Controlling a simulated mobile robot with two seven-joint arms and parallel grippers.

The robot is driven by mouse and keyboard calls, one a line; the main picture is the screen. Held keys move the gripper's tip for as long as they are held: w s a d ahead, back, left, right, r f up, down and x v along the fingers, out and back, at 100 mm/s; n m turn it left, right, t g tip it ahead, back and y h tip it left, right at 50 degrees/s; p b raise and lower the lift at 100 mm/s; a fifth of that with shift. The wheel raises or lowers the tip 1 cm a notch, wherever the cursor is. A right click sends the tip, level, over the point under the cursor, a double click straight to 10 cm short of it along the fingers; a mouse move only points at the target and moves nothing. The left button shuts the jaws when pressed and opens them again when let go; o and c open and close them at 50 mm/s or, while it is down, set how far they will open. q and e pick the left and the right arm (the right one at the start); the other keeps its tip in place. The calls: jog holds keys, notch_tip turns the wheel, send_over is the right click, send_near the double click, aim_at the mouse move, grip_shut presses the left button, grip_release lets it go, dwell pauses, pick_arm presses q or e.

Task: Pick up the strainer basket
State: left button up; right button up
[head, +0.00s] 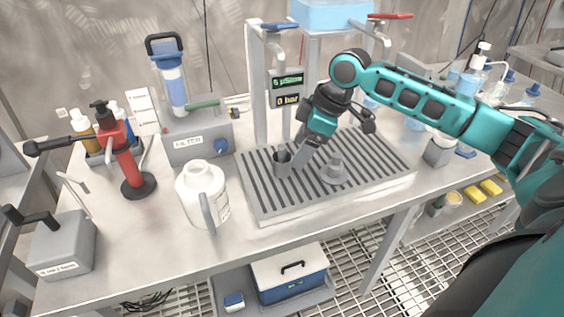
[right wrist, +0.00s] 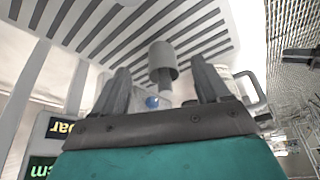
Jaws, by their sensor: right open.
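The strainer basket appears to be the small grey cylindrical cup (head: 283,157) at the left part of the slotted drain tray (head: 250,196). In the right wrist view the grey cylinder (right wrist: 162,58) shows between my two fingers, with a narrower stem on it. My right gripper (head: 293,160) is open and points down at the tray, close beside the cup. In the right wrist view the gripper (right wrist: 160,72) has a gap on both sides of the cylinder; contact is not visible. My left gripper is not in view.
A white jug (head: 203,192) stands left of the tray. A filter unit (head: 195,140) and a tap stand with displays (head: 287,90) are behind. The front table strip is clear.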

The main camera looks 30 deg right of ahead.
aim_at(285, 148)
jog(key=shift+w+a, duration=0.95)
jog(key=shift+a, duration=0.2)
jog(key=shift+x, duration=1.15)
jog(key=shift+w+a+f, duration=0.15)
jog(key=shift+w+f, duration=0.05)
jog(key=shift+f, duration=0.15)
jog(key=shift+c, duration=0.6)
jog(key=c, duration=1.1)
jog(key=shift+r, duration=0.1)
